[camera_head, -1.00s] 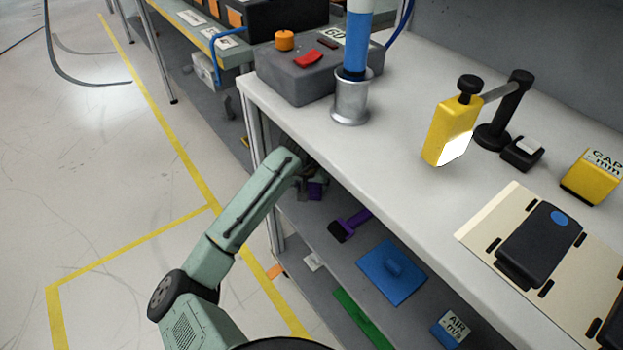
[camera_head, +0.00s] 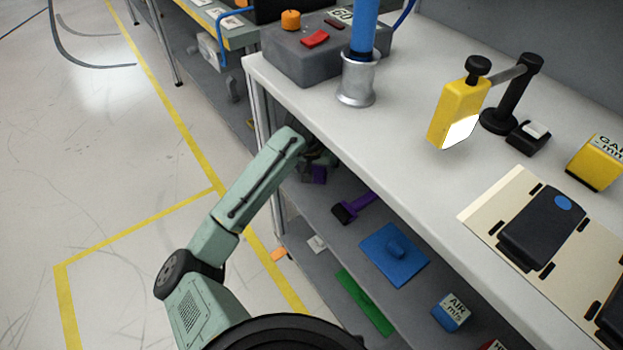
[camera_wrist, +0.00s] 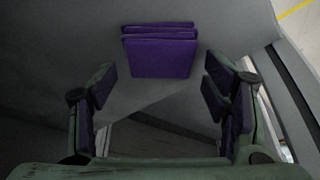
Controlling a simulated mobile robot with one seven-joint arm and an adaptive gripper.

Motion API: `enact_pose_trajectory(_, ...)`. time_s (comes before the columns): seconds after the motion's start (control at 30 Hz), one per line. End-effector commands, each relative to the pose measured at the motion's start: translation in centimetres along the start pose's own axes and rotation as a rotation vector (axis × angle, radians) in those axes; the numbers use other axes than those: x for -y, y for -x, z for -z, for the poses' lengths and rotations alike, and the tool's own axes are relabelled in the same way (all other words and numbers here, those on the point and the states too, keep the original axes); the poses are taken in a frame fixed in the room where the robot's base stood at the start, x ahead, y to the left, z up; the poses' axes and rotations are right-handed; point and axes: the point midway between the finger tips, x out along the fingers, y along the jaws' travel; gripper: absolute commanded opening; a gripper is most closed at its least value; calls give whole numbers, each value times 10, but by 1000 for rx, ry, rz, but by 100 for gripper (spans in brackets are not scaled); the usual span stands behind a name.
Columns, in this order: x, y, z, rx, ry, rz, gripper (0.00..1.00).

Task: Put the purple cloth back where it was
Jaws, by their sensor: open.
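The purple cloth (camera_wrist: 160,55) is a folded stack lying on the grey shelf, at the upper middle of the wrist view. A small part of it shows under the bench in the head view (camera_head: 319,174), just beyond the end of my arm. My gripper (camera_wrist: 160,88) is open, with its two dark-padded fingers well apart. Nothing is between the fingers. The cloth lies ahead of the fingertips, roughly centred between them, and appears apart from them. In the head view the gripper is mostly hidden under the bench top.
The bench top (camera_head: 405,125) overhangs the shelf, and a bench leg (camera_head: 262,115) stands close to my arm. On the shelf are a purple-handled brush (camera_head: 353,207), a blue plate with a knob (camera_head: 395,256) and a blue AIR box (camera_head: 451,312). Open floor lies left.

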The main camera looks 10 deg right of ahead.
Motion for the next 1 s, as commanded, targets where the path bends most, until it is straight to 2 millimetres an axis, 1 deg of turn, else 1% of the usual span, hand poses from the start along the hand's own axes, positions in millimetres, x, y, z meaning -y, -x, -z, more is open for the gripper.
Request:
enact_pose_trajectory(0.07,-2,8,-2,-2,-1,-3,69)
enact_pose_trajectory(0.17,-1,14,-23,-3,1,-4,69)
enact_pose_trajectory(0.4,0,36,-74,-4,3,-3,69)
enact_pose_trajectory(0.5,0,43,-90,-2,2,-3,69)
enact_pose_trajectory(0.6,0,49,-102,-2,0,-1,69)
enact_pose_trajectory(0.77,0,53,-110,-2,-1,-1,69)
enact_pose_trajectory(1.0,0,54,-111,-1,-1,0,69)
